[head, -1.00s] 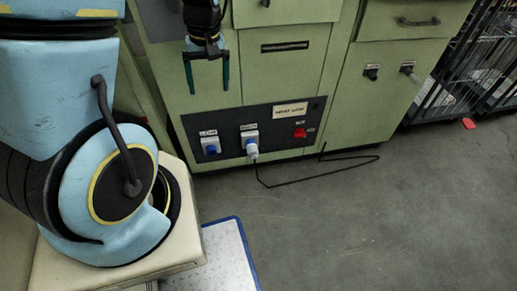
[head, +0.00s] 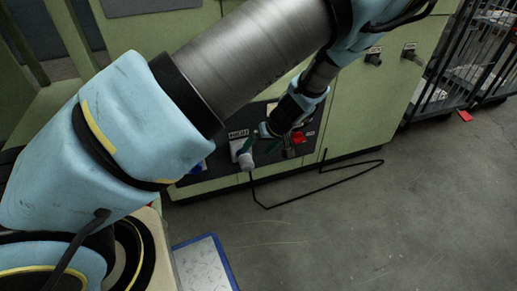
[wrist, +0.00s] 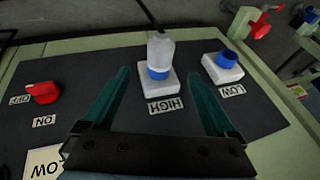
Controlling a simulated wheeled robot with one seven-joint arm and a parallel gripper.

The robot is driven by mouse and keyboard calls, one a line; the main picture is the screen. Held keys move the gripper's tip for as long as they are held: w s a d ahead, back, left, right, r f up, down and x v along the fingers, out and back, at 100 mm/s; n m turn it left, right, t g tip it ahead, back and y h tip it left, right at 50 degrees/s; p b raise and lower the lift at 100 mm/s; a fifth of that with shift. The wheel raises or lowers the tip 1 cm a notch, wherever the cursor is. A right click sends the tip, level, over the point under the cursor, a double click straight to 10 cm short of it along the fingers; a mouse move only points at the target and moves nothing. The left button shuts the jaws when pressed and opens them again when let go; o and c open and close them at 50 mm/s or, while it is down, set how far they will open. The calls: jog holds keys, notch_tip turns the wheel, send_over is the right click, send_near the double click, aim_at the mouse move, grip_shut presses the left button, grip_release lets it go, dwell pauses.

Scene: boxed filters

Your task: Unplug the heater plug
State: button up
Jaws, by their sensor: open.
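The heater plug (wrist: 160,52) is white with a blue ring. It sits in the white socket (wrist: 157,87) labelled HIGH, and its black cable leaves from its far end. In the head view the plug (head: 243,155) shows low on the green cabinet, with the cable (head: 265,206) running down onto the floor. My gripper (head: 264,141) is open at the panel, just right of the plug there. In the wrist view its teal fingers (wrist: 160,73) are spread on either side of the plug, with a gap each side. It holds nothing.
A second socket (wrist: 223,68) with a blue cap, labelled LOW, is beside the plug. A red ON/OFF switch (wrist: 43,92) is on the other side. The dark panel (wrist: 80,66) is on a green cabinet (head: 357,112).

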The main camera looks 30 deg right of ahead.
aim_at(249, 160)
jog(key=b+x, duration=0.2)
jog(key=x, duration=0.6)
jog(key=shift+w+a+f, duration=0.1)
jog(key=shift+f, duration=0.3)
grip_shut()
dwell(0.3)
jog(key=shift+s+a+p, duration=0.15)
jog(key=shift+s+p, duration=0.1)
jog(key=shift+s, duration=0.85)
jog(key=shift+s+a+p, duration=0.1)
jog(key=shift+s+p, duration=0.15)
jog(key=shift+s, duration=0.8)
jog(key=shift+s, duration=0.35)
jog(key=shift+s+a, duration=0.1)
jog(key=shift+s, duration=0.15)
